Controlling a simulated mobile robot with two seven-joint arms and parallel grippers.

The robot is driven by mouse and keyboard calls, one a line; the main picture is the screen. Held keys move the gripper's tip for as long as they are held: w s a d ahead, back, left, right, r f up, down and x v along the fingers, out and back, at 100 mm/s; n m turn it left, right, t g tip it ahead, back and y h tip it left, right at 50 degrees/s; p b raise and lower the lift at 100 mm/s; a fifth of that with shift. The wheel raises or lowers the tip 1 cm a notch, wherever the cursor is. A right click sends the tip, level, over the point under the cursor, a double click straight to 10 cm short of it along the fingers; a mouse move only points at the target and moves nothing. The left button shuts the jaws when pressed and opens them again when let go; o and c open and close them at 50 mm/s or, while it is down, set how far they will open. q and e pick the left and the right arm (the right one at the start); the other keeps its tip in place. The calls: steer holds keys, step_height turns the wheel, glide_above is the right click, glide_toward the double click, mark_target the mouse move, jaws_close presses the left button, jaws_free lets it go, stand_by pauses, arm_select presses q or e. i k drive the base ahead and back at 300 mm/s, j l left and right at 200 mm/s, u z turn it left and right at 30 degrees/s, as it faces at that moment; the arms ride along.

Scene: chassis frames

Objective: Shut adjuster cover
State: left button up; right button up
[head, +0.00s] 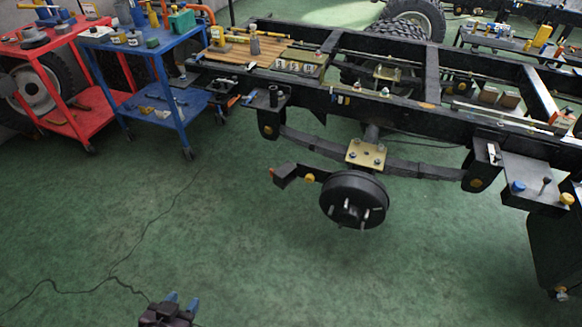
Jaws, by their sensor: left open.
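My left gripper (182,301) shows at the bottom edge, left of centre, over bare floor. Its two blue-tipped fingers are apart with nothing between them. It is well apart from the chassis frame (340,104). A black brake drum (343,200) with several studs hangs below the frame. Left of the drum is a small dark bracket-like part (287,181) with an orange end and a yellow knob (310,178). I cannot tell whether this part is the adjuster cover, or whether any cover is open or shut. My right gripper is not in view.
A blue cart (155,46) and a red cart (68,107) with tools stand at the upper left. A leaf spring (420,170) runs along the frame. A dark shelf (532,185) with knobs is at the right. The green floor in front is clear.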

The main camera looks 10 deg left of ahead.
mark_target(285, 175)
steer(key=i+j+z, duration=0.1)
steer(key=z, duration=0.4)
steer(key=j+z, duration=0.25)
steer(key=z, duration=0.25)
steer(key=i+j+z, duration=0.1)
steer(key=j+z, duration=0.35)
steer(key=j, duration=0.4)
steer(key=j+z, duration=0.15)
steer(key=j, duration=0.4)
steer(key=j+z, duration=0.15)
steer(key=j, duration=0.4)
steer(key=k+j+z, duration=0.15)
steer(key=j, duration=0.4)
steer(key=k+j, duration=0.1)
steer(key=j, duration=0.4)
steer(key=k+j, duration=0.1)
steer(key=j, duration=0.45)
steer(key=k+j, duration=0.1)
steer(key=j, duration=0.4)
steer(key=j+z, duration=0.1)
steer(key=j, duration=0.45)
steer(key=k+j+z, duration=0.2)
steer(key=j, duration=0.15)
